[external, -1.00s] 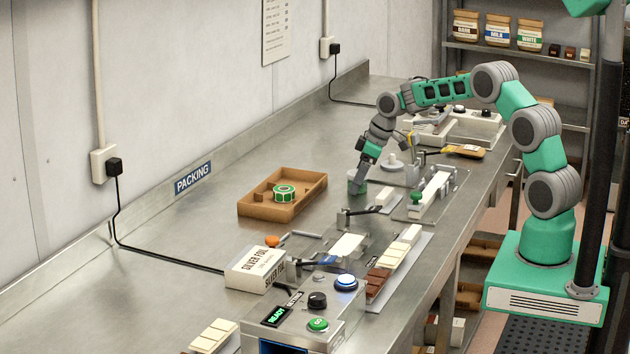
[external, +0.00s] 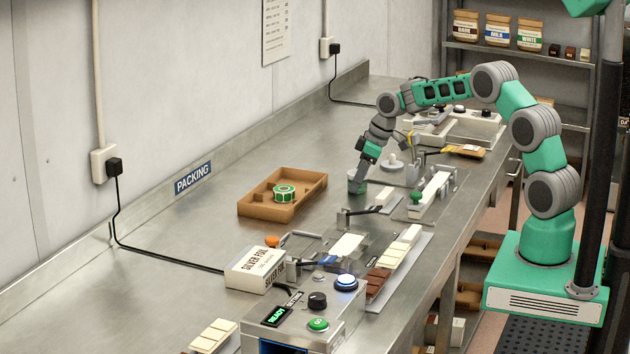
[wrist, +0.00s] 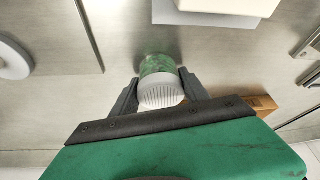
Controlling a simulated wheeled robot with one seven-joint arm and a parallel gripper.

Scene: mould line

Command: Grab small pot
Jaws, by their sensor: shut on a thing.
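The small pot (wrist: 158,66) is a little round container with a green body and a ribbed pale lid (wrist: 161,94). In the wrist view it sits between the two dark fingers of my gripper (wrist: 158,88), which are shut on its sides. In the external view the pot (external: 357,186) shows at the end of my gripper (external: 359,174), at the steel bench top. I cannot tell whether its base touches the bench.
A cardboard tray (external: 262,212) with a green roll (external: 284,193) lies to the left. A lever fixture with a green knob (external: 415,198) stands close on the right. A silver foil box (external: 255,270) and a control box (external: 305,330) are nearer the camera. Bare bench lies behind the tray.

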